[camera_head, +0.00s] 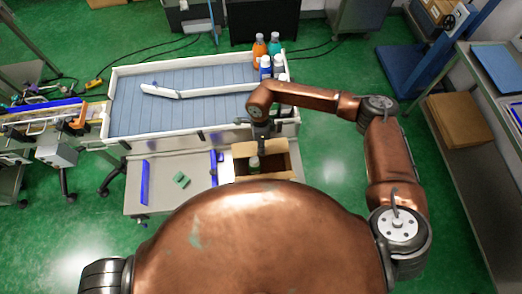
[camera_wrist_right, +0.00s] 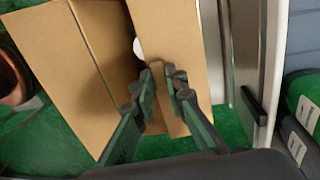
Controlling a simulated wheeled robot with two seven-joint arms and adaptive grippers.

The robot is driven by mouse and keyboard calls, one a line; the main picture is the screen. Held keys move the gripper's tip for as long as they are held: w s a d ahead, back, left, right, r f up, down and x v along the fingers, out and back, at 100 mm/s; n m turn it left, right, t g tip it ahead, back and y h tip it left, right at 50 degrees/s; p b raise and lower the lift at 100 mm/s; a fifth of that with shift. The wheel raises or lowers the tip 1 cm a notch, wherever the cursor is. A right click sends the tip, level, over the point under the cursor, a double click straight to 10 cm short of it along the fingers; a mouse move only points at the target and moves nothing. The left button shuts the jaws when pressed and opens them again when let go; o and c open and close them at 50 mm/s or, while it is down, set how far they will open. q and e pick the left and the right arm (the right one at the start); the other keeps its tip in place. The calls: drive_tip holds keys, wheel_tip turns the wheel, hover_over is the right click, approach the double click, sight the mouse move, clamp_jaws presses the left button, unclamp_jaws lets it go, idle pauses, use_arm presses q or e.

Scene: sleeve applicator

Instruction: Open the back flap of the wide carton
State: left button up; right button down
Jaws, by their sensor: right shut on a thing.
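The wide carton (camera_head: 246,149) is a brown box at the front of the work surface, below the conveyor. A bottle with a white cap (camera_head: 254,162) stands inside it. My right gripper (camera_head: 262,137) is at the carton's back edge. In the right wrist view my right gripper (camera_wrist_right: 164,74) is shut on the edge of the back flap (camera_wrist_right: 172,30), the panel on the conveyor side. One finger lies in the dark opening and the other over the panel. Another carton panel (camera_wrist_right: 90,70) lies left of the opening. My left gripper is out of view.
A conveyor (camera_head: 200,92) with a white rim and a white guide bar (camera_head: 160,91) lies behind the carton. Several bottles (camera_head: 268,52) stand at its right end.

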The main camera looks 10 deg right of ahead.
drive_tip(key=g+b, duration=0.1)
drive_tip(key=b, duration=0.1)
drive_tip(key=w+g+b, duration=0.1)
drive_tip(key=g+b, duration=0.1)
drive_tip(key=b, duration=0.1)
drive_tip(key=w+r+g+b, duration=0.1)
drive_tip(key=b, duration=0.2)
drive_tip(key=shift+w, duration=0.1)
drive_tip(key=shift+w+r+g+b, duration=0.25)
drive_tip(key=shift+r+g+b, duration=0.15)
drive_tip(key=shift+g+b, duration=0.5)
drive_tip(key=c, duration=1.9)
unclamp_jaws()
drive_tip(key=shift+c, duration=0.2)
drive_tip(key=shift+r, duration=0.1)
drive_tip(key=v, duration=1.2)
drive_tip(key=shift+s, duration=0.1)
drive_tip(key=shift+c, duration=0.2)
